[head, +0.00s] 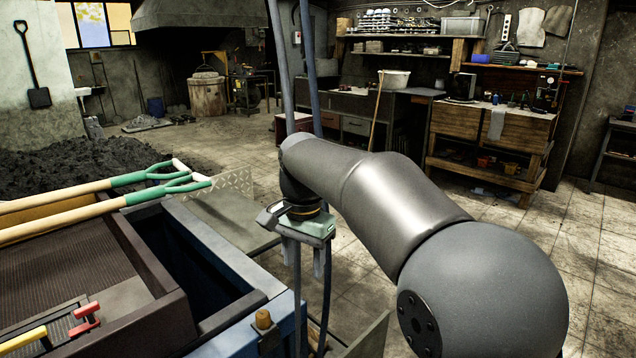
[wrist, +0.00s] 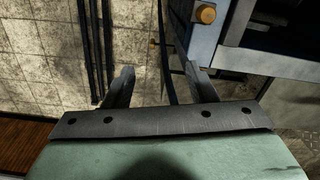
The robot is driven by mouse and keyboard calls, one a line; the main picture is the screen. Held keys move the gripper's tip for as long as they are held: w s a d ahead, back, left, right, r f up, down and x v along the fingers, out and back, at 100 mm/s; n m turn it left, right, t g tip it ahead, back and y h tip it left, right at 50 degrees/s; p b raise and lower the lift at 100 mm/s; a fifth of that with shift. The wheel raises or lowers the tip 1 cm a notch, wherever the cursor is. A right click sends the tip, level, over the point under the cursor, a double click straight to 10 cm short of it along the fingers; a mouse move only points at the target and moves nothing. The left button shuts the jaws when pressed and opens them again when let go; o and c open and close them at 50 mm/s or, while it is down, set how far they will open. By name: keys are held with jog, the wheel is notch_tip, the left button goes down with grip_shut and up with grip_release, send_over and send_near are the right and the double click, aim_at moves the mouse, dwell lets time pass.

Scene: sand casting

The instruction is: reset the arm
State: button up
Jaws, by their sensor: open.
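My arm reaches from the lower right of the head view to the middle. My gripper (head: 305,262) hangs at its end, fingers pointing down, beside the right end of the blue-framed bin (head: 205,262). In the wrist view my gripper (wrist: 159,74) has its two dark fingers apart, with nothing held between them. The bin's blue corner with an orange knob (wrist: 205,14) shows just beyond the right finger.
Two shovels with green handles (head: 130,180) lie across the bin. Red and yellow handled tools (head: 85,318) sit at its near left. Dark cables hang close by my gripper. A wooden workbench (head: 490,130) stands at the back right. The tiled floor (head: 590,240) is open on the right.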

jog(key=s+d+f+n, duration=0.1)
jog(key=s+d+f, duration=0.2)
jog(key=s+d, duration=0.35)
jog(key=s+d+f+n, duration=0.2)
jog(key=s+d, duration=0.3)
jog(key=d, duration=0.3)
jog(key=s+d+f+n, duration=0.1)
jog(key=s+d+f, duration=0.2)
jog(key=s, duration=0.3)
jog(key=s+d+f+n, duration=0.1)
jog(key=s+d+f, duration=0.3)
jog(key=s, duration=0.3)
jog(key=shift+f+n, duration=0.3)
jog(key=shift+f, duration=0.35)
jog(key=shift+d, duration=0.1)
